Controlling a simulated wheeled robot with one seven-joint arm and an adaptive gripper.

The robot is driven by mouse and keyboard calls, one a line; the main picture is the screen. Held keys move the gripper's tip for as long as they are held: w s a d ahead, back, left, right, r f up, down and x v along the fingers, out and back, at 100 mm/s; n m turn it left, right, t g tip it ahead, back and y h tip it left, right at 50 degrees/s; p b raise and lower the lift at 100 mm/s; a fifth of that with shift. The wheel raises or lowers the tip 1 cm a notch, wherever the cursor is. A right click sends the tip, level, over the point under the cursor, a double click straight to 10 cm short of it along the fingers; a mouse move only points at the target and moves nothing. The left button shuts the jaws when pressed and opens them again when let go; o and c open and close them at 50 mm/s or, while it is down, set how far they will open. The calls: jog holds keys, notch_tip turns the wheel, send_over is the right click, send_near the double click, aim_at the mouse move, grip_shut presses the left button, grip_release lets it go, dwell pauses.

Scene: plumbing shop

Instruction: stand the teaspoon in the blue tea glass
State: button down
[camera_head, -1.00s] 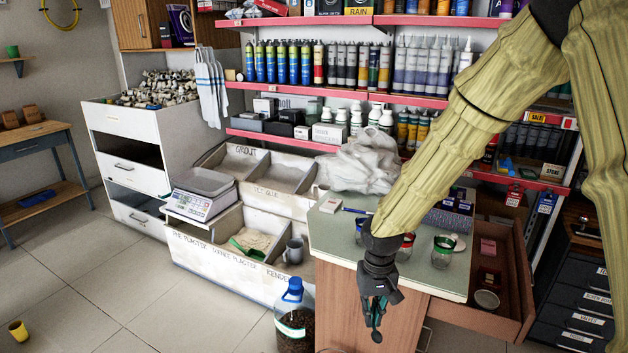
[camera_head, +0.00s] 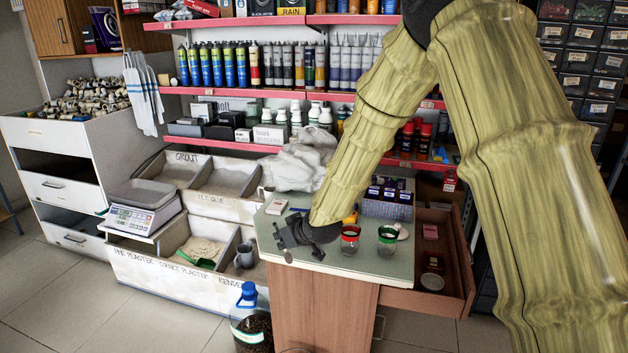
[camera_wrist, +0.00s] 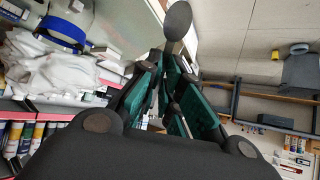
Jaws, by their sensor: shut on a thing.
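My gripper (camera_head: 287,241) is over the left edge of the counter, with its fingers pointing left. In the wrist view its green-padded fingers (camera_wrist: 172,78) are shut on the teaspoon (camera_wrist: 178,20); the dark oval bowl sticks out beyond the fingertips. The blue tea glass (camera_wrist: 62,28) shows in the wrist view at the upper left as a blue-rimmed clear glass, apart from the spoon. In the head view my arm hides the blue glass. A red-rimmed glass (camera_head: 350,239) and a green-rimmed glass (camera_head: 387,240) stand on the counter right of my gripper.
The counter (camera_head: 340,265) has clear room along its front. A small box (camera_head: 276,206) lies at its back left, near a crumpled white bag (camera_head: 296,166). An open drawer (camera_head: 440,262) is at the right. A blue-capped bottle (camera_head: 250,318) stands on the floor.

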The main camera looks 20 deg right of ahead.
jog(key=w+d+r+m+t, duration=0.2)
jog(key=w+d+r+t, duration=0.65)
jog(key=d+r, duration=0.35)
notch_tip(320, 180, down, 13)
jog(key=b, duration=0.6)
jog(key=shift+w+r, duration=0.15)
jog(key=shift+w, duration=0.3)
dwell(0.5)
dwell(0.3)
jog(key=c, duration=1.5)
grip_release()
jog(key=shift+s, duration=0.1)
jog(key=shift+r, duration=5.05)
